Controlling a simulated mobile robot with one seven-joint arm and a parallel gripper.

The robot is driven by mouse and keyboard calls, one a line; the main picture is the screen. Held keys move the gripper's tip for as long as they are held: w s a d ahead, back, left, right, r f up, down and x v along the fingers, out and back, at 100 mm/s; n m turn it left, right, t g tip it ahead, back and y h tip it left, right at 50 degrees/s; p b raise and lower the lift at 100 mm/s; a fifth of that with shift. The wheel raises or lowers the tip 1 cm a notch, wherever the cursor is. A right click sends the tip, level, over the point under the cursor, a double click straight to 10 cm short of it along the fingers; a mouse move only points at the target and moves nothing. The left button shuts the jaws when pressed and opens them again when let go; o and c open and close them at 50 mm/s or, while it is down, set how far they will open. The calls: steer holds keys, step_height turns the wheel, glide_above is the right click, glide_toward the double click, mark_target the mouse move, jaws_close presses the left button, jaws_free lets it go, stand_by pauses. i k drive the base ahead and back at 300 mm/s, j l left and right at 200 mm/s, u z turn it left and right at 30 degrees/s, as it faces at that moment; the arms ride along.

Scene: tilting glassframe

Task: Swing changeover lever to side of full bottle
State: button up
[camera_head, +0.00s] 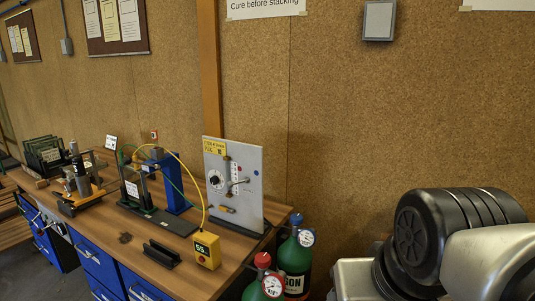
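A grey upright panel (247,211) stands at the right end of the bench with a yellow label, a round dial and fittings. A small metallic lever (239,183) sits near its middle; its handle appears to point right, but it is too small to be sure. A blue dot (256,173) is on the panel's right side. Each has a round gauge, whose reading I cannot make out. My gripper is out of view.
The wooden bench (190,271) has blue drawers and carries a yellow meter box (207,250), a black channel piece (161,254), a blue stand (176,188) and other fixtures. A yellow cable arches over it. My arm fills the lower right. The cork wall rises behind.

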mark_target(230, 184)
steer(key=k+j, duration=0.2)
steer(key=j, duration=0.2)
steer(key=i+j+z, duration=0.15)
steer(key=j, duration=0.65)
steer(key=i+j, duration=0.15)
steer(key=i, duration=0.2)
steer(key=i+j+z, duration=0.15)
steer(key=i, duration=0.2)
